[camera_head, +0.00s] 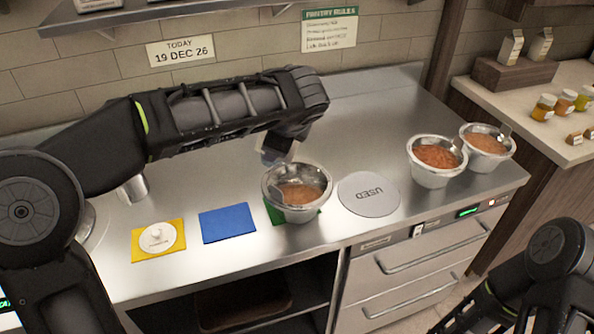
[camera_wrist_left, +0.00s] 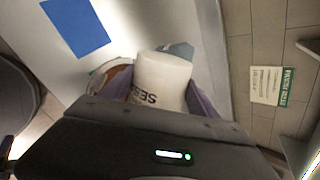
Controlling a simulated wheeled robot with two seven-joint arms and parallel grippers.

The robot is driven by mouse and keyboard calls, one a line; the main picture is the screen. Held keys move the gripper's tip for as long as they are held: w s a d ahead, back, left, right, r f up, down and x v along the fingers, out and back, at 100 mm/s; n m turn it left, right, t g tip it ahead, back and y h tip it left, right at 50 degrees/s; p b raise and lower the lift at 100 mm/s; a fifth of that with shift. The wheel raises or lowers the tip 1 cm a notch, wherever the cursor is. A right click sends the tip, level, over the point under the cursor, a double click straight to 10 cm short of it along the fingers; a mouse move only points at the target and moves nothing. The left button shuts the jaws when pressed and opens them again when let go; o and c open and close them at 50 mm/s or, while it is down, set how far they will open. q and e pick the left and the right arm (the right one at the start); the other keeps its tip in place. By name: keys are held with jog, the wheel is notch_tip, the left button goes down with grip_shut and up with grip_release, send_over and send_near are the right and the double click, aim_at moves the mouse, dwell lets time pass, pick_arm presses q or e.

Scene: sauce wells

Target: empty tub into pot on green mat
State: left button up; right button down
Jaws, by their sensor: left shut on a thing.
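My left gripper (camera_head: 277,150) is shut on a white tub (camera_wrist_left: 160,80) with dark lettering that begins "SES". In the head view the tub is mostly hidden by my gripper, so its tilt and contents cannot be told. The gripper is above and just behind a steel pot (camera_head: 297,212) on the green mat (camera_head: 272,211). The pot holds an orange-brown sauce and a utensil leans in it. The pot's rim shows partly behind the tub in the left wrist view (camera_wrist_left: 98,75). My right arm is at the lower right; its fingertips are not clear.
A blue mat (camera_head: 227,223) lies left of the pot. A yellow mat (camera_head: 146,252) bears a white lid (camera_head: 158,238). A grey disc marked USED (camera_head: 368,194) lies right of the pot. Two sauce pots (camera_head: 436,175) (camera_head: 487,158) stand at the counter's right end.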

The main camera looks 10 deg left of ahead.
dwell(0.5)
pick_arm(q)
jog(key=shift+a+f+n+h, duration=0.2)
jog(key=shift+a+n+h, duration=0.1)
jog(key=shift+a+h, duration=0.25)
jog(key=shift+a+f+n+h, duration=0.2)
jog(key=shift+a+n+h, duration=0.1)
jog(key=shift+a+h, duration=0.25)
jog(key=shift+s+a+f+h, duration=0.15)
jog(key=shift+f+h, duration=0.05)
jog(key=shift+h, duration=0.2)
jog(key=shift+d, duration=0.3)
jog(key=shift+a, duration=0.15)
jog(key=shift+f, duration=0.1)
